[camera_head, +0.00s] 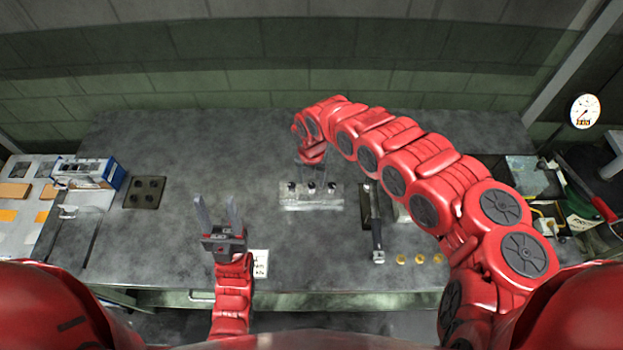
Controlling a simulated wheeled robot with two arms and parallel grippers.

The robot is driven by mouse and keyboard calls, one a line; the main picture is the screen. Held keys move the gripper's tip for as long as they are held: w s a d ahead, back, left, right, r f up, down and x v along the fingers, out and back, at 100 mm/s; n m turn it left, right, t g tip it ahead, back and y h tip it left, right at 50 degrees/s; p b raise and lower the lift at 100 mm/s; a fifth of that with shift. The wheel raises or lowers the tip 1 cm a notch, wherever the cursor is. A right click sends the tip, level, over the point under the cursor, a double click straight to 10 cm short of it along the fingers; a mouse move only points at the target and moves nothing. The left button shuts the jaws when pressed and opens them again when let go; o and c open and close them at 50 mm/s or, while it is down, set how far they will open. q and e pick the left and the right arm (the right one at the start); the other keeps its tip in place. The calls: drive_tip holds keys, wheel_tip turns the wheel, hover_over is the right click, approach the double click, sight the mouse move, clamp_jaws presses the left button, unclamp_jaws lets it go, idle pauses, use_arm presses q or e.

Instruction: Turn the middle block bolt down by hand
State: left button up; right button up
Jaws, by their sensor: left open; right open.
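The metal block (312,204) sits near the middle of the grey workbench, with dark bolts in a row along its top. The middle bolt (311,189) stands between a left bolt (291,187) and a right bolt (332,187). My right gripper (311,181) reaches in from behind and points down at the block, around or just above the middle bolt; its fingers are thin and partly hidden, so contact cannot be told. My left gripper (218,208) is open and empty, fingers pointing away from me, left of the block and apart from it.
A wrench-like tool (377,225) lies on a dark strip right of the block. Several brass pieces (420,259) lie near the front edge. A white card (260,263) is beside my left gripper. A dark plate with holes (145,192) lies at left. The bench (180,240) is clear between.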

drive_tip(key=shift+s+f, duration=0.1)
drive_tip(key=shift+f, duration=0.3)
drive_tip(key=shift+c, duration=0.3)
clamp_jaws()
